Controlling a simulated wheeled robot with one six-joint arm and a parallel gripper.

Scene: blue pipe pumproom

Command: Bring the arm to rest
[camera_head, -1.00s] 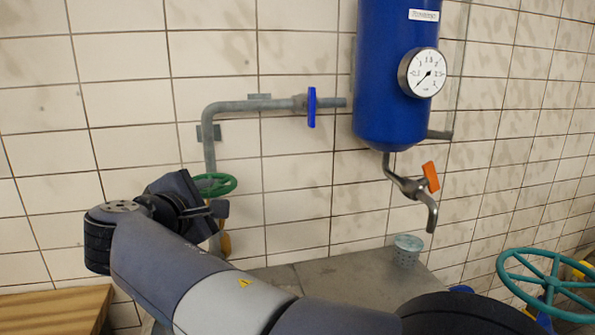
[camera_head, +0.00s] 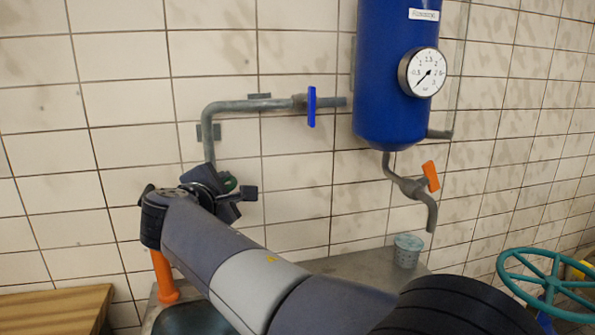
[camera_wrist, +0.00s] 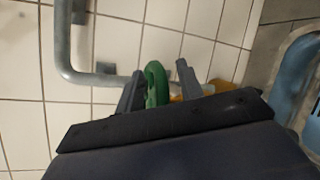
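My arm (camera_head: 250,280) reaches up and left across the head view, bent at a dark joint near the wall. My gripper (camera_head: 237,198) is in front of the grey wall pipe and covers most of the green handwheel (camera_head: 230,183). In the wrist view my gripper (camera_wrist: 160,82) is open, its two dark fingers apart. The green handwheel (camera_wrist: 156,84) shows between them, with a gap to the right finger. Whether the left finger touches it, I cannot tell.
A grey pipe (camera_head: 255,105) with a blue lever (camera_head: 311,107) runs along the tiled wall. A blue tank (camera_head: 392,75) with gauge and orange-handled tap (camera_head: 430,176) hangs right. A cup (camera_head: 407,250) stands on the grey counter (camera_head: 350,268). A wooden top (camera_head: 55,308) is lower left.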

